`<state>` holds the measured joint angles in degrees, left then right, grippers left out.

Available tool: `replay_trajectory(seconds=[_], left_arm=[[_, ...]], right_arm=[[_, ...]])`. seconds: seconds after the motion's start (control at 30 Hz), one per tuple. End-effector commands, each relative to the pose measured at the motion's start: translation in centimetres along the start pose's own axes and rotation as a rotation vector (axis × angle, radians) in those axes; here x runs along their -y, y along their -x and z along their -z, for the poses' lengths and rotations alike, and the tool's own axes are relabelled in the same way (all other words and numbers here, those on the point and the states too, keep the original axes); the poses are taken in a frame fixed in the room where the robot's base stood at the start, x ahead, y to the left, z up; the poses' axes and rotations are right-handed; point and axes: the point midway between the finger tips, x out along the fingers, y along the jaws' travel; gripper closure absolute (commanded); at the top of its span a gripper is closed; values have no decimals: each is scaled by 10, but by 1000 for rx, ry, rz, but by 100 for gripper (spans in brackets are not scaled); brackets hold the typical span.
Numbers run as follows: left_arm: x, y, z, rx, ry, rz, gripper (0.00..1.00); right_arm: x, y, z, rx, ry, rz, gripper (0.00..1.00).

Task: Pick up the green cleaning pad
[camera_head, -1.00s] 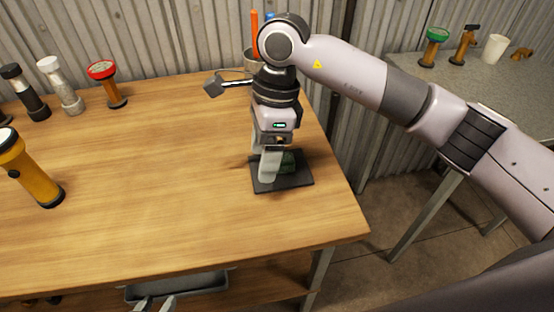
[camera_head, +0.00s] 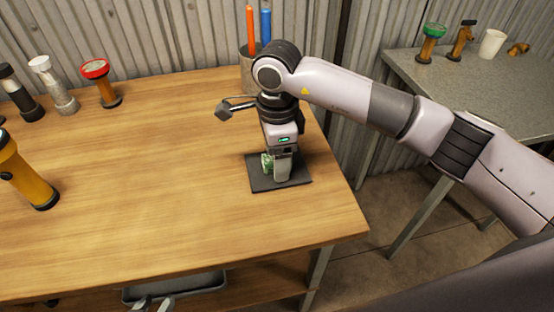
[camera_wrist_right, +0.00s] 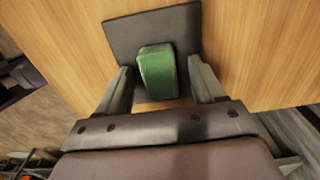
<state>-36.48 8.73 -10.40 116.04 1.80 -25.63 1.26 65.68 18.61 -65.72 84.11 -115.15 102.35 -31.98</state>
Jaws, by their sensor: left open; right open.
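The green cleaning pad (camera_head: 267,163) is a small block on a dark square mat (camera_head: 300,178) near the right edge of the wooden table. In the right wrist view, the pad (camera_wrist_right: 158,72) lies between the two fingers of my open right gripper (camera_wrist_right: 161,70), with a gap on each side. In the head view, my right gripper (camera_head: 274,172) points down over the mat, and its near finger hides part of the pad. My left gripper (camera_head: 154,302) is open and empty at the bottom edge of the head view.
A pen cup (camera_head: 246,72) with orange and blue sticks stands behind the right arm. A grey tray (camera_head: 200,284) sits on the lower shelf. The table's middle is clear.

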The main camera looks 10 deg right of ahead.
Motion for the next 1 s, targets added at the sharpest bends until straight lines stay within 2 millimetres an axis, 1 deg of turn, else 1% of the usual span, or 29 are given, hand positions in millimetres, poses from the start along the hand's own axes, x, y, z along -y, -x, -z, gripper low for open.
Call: replay_trajectory(seconds=[0.03,0.07,0.1,0.17,0.2,0.23,0.57,0.67,0.77,0.87,0.97,1.0], left_arm=[[0,0,0,0,0,0,57],[0,0,0,0,0,0,57],[0,0,0,0,0,0,57],[0,0,0,0,0,0,57],[0,0,0,0,1,0,57],[0,0,0,0,1,1,57],[-1,0,2,-5,5,1,57],[-1,1,3,-7,6,1,57],[-1,1,4,-8,6,1,57],[-1,1,4,-8,6,1,57],[-1,2,4,-8,6,1,57],[-1,2,4,-8,6,1,57]], right_arm=[[0,0,0,0,0,0,32],[0,0,0,0,0,0,42],[0,0,0,0,0,0,55],[0,0,0,1,0,0,74],[0,0,0,0,0,0,87],[0,0,0,1,0,0,92],[0,0,0,0,0,-1,92],[0,3,0,0,0,-1,92],[0,12,0,1,0,0,92],[1,25,0,2,0,3,92],[1,46,0,2,0,5,92],[1,57,0,2,0,5,92]])
